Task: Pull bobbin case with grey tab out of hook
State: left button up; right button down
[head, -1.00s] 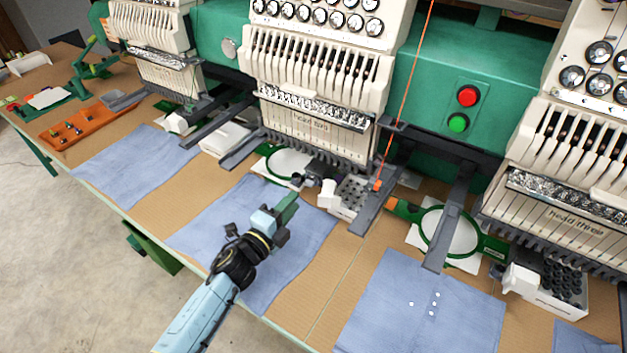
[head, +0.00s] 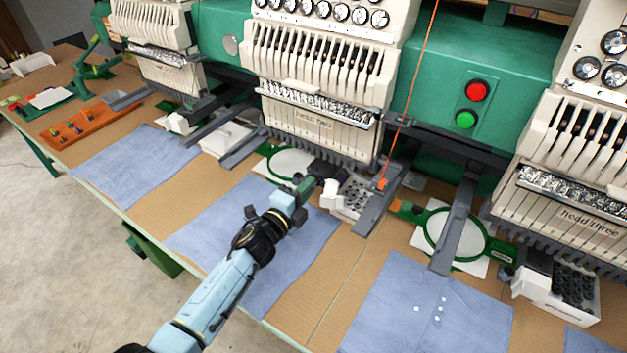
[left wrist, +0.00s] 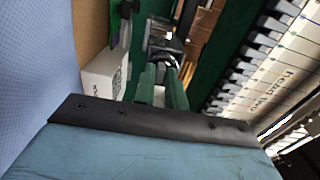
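My left gripper (head: 308,184) reaches in under the middle sewing head, at the dark hook arm (head: 325,172). In the left wrist view its two green fingers (left wrist: 162,72) stand apart with a narrow gap. A round, shiny metal part (left wrist: 164,48), which looks like the bobbin case in its hook, lies just beyond the fingertips. I cannot tell whether the fingers touch it. Its tab cannot be made out; in the head view the gripper hides this spot. My right gripper is not in view.
A white box (left wrist: 104,76) stands close left of the fingers. The needle row of the middle head (head: 305,145) hangs close by. A tray with dark round holes (head: 358,197) and a grey bracket arm (head: 380,205) are to the right. Blue cloth (head: 205,225) lies in front.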

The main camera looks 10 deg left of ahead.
pick_arm(q)
grip_shut()
jog(key=shift+s, duration=0.15)
jog(key=shift+p+v, duration=0.55)
jog(key=shift+v, duration=0.95)
jog(key=shift+a, duration=0.1)
jog(key=shift+s+a+r+p, duration=0.2)
jog(key=shift+s+r+p, duration=0.15)
jog(key=shift+s+p, duration=0.2)
jog(key=shift+s+a+r+p, duration=0.2)
jog(key=shift+s+r+p, duration=0.1)
jog(key=shift+s+p, duration=0.3)
jog(key=shift+s+a+r+p, duration=0.25)
jog(key=shift+s+r+p, duration=0.15)
jog(key=shift+s, duration=0.3)
